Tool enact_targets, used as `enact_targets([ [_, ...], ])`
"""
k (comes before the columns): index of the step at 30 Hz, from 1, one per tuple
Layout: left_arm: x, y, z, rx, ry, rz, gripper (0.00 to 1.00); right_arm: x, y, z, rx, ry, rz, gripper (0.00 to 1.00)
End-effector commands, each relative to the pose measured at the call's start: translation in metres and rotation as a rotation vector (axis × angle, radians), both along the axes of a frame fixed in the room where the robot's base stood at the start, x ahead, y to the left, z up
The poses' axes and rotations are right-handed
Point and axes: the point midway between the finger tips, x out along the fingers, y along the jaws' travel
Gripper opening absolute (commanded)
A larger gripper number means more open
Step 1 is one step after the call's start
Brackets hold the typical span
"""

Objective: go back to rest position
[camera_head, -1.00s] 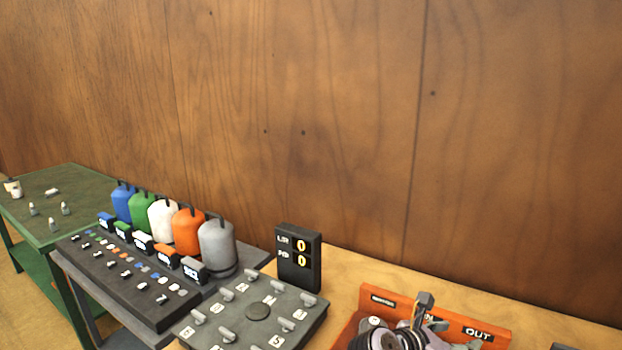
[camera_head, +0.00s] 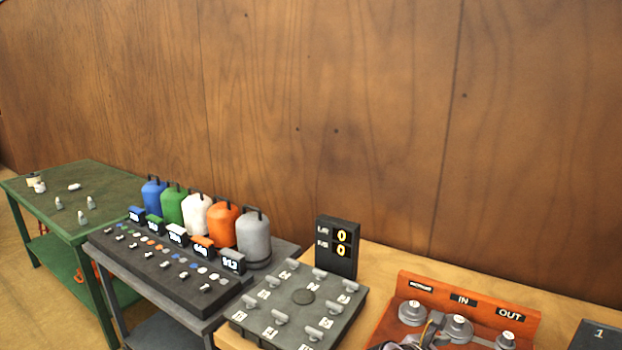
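No whole gripper shows clearly in the head view. A small grey and dark mechanical part (camera_head: 432,327) shows at the bottom edge, in front of the orange unit (camera_head: 465,300) with IN and OUT labels. It may be part of one of my arms, but which arm and any fingers cannot be made out. I see nothing held.
A grey pad of levers (camera_head: 303,297) and a black display reading 0 and 0 (camera_head: 337,247) stand on the wooden bench. Left of it, a dark panel (camera_head: 165,275) has several coloured canisters behind it. A green table (camera_head: 100,185) stands far left. A wooden wall closes the back.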

Motion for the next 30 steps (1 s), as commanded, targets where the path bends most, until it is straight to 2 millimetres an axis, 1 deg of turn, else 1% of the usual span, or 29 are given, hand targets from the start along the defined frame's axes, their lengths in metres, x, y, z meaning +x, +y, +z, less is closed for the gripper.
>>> enact_targets([
  [1, 0.002, -0.004, 0.0, -0.005, -0.003, 0.001, 0.64, -0.005, -0.001, -0.008, 0.032, -0.018, -0.012, 0.5],
  [6, 0.01, -0.014, 0.001, -0.018, -0.015, 0.0, 0.64, -0.024, -0.001, -0.037, 0.179, -0.101, -0.065, 0.5],
  [11, 0.011, -0.011, 0.001, -0.014, -0.016, -0.002, 0.64, -0.05, 0.001, -0.07, 0.363, -0.2, -0.152, 0.5],
  [14, 0.009, -0.004, 0.001, -0.006, -0.014, -0.003, 0.64, -0.075, 0.005, -0.094, 0.517, -0.276, -0.245, 0.5],
  [15, 0.008, -0.002, 0.001, -0.003, -0.012, -0.003, 0.64, -0.088, 0.007, -0.105, 0.592, -0.311, -0.295, 0.5],
  [17, 0.007, 0.0, 0.0, 0.0, -0.01, -0.003, 0.64, -0.11, 0.011, -0.12, 0.712, -0.369, -0.387, 0.5],
  [19, 0.006, 0.001, 0.0, 0.0, -0.009, -0.003, 0.64, -0.137, 0.018, -0.135, 0.856, -0.435, -0.512, 0.5],
  [21, 0.006, 0.001, 0.0, 0.0, -0.008, -0.002, 0.64, -0.162, 0.025, -0.144, 0.982, -0.492, -0.644, 0.5],
  [24, 0.006, 0.0, 0.0, 0.0, -0.008, -0.002, 0.64, -0.191, 0.036, -0.152, 1.117, -0.546, -0.811, 0.5],
  [30, 0.004, -0.001, 0.0, -0.001, -0.006, -0.001, 0.64, -0.232, 0.052, -0.154, 1.283, -0.608, -1.075, 0.5],
])
